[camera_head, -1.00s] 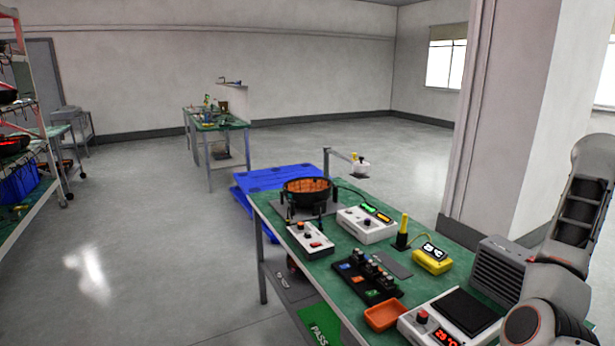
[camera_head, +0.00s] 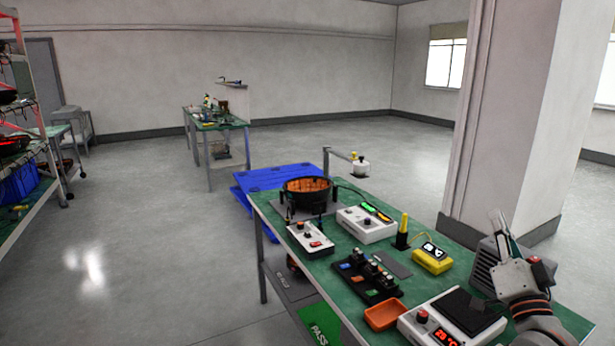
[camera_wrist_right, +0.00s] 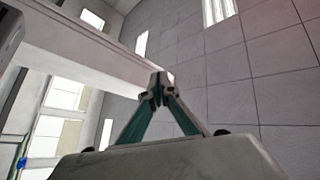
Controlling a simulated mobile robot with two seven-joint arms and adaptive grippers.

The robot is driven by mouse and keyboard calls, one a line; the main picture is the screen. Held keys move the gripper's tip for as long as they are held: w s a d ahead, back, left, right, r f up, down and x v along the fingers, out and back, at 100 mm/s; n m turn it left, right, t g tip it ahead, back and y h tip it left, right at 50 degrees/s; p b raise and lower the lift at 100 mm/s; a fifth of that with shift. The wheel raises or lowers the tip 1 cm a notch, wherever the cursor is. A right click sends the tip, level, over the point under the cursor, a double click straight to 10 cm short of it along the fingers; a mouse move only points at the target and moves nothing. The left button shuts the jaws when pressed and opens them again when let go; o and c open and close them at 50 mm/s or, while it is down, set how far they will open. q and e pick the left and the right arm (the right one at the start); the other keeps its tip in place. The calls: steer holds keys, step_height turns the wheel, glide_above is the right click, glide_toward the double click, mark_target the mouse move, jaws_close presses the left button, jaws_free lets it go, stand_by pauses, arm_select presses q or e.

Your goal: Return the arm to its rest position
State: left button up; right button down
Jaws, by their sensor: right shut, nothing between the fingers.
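My right gripper (camera_head: 495,217) is at the right of the head view, above the right end of the green bench (camera_head: 340,252). Its fingers point up and it holds nothing. In the right wrist view the two fingertips (camera_wrist_right: 158,88) meet, with ceiling and wall panels behind them. The right forearm comes in from the bottom right edge. My left gripper is not in either view.
On the bench are a round black fixture (camera_head: 307,189), a white meter (camera_head: 366,224), a yellow device (camera_head: 432,260), an orange tray (camera_head: 385,314) and a grey vented box (camera_head: 484,270) close behind my right gripper. A pillar (camera_head: 500,130) stands behind. Open floor lies left.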

steer(key=s+a+f+n+g, duration=0.2)
steer(key=s+f+n+g, duration=0.1)
steer(key=f, duration=0.4)
steer(key=s+a+f+n+g+y, duration=0.1)
steer(key=s+a+f+n+g, duration=0.15)
steer(key=f, duration=0.55)
steer(key=s+a+f+n+g, duration=0.2)
steer(key=s+f+n, duration=0.15)
steer(key=f, duration=0.35)
steer(key=s+f+n+g, duration=0.1)
steer(key=s+f, duration=0.1)
steer(key=s, duration=0.1)
steer(key=s+f+n+g, duration=0.1)
steer(key=s+f+g, duration=0.1)
steer(key=f, duration=0.1)
steer(key=s+f+n+g+h, duration=0.1)
steer(key=s+f, duration=0.2)
steer(key=shift+s+d+f, duration=0.15)
steer(key=shift+s+d, duration=0.2)
steer(key=shift+d, duration=0.05)
steer(key=s+d+f+n+g+h, duration=0.2)
steer(key=s+f+n+g, duration=0.2)
steer(key=s, duration=0.8)
steer(key=a+f+m+t+y+b, duration=0.3)
steer(key=a+f+y, duration=0.4)
steer(key=a+f, duration=0.9)
step_height(320, 180, down, 3)
steer(key=shift+w+f+b, duration=0.2)
steer(key=shift+w+b, duration=0.15)
steer(key=shift+b, duration=0.25)
